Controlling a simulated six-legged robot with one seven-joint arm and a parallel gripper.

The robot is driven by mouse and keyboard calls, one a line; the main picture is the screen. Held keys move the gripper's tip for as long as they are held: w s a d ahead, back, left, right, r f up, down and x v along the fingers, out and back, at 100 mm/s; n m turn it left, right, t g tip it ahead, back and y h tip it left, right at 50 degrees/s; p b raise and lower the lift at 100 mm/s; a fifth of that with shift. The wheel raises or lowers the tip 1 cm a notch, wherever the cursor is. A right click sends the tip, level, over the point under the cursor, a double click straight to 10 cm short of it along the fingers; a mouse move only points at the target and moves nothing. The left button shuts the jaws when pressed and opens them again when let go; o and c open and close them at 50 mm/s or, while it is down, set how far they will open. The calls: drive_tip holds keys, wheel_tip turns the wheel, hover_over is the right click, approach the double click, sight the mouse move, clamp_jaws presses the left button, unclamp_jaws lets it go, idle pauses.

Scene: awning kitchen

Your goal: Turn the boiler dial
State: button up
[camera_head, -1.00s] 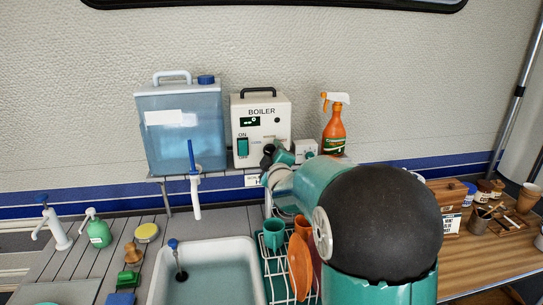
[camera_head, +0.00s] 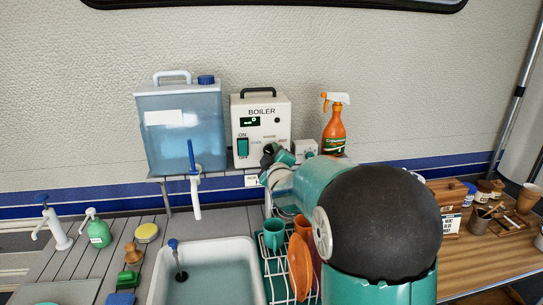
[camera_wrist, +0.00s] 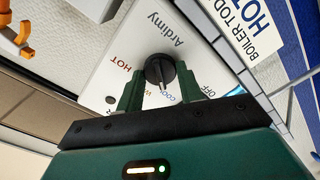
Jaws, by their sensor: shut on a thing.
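The white boiler (camera_head: 262,108) stands on the shelf against the wall, with a dark display and a green ON/OFF switch (camera_head: 242,147). In the wrist view, its black round dial (camera_wrist: 159,68) sits on the white panel (camera_wrist: 125,65), marked HOT, COOL and OFF. The dial's white pointer line faces the gripper side, near COOL. My gripper (camera_wrist: 158,82) is shut on the dial, one green finger on each side. In the head view, my gripper (camera_head: 272,156) is at the boiler's lower right and hides the dial.
A blue water container (camera_head: 183,130) stands left of the boiler. A small white box (camera_head: 306,149) and an orange spray bottle (camera_head: 334,130) stand to its right. Below are a sink (camera_head: 215,265) and a dish rack (camera_head: 268,285) with cups and plates.

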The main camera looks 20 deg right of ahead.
drive_tip(key=m, duration=1)
drive_tip(key=shift+m, duration=0.3)
drive_tip(key=m, duration=0.3)
drive_tip(key=shift+m, duration=0.3)
drive_tip(key=m, duration=0.4)
drive_tip(key=shift+m, duration=2.4)
drive_tip(key=o, duration=1)
drive_tip(key=shift+s, duration=0.1)
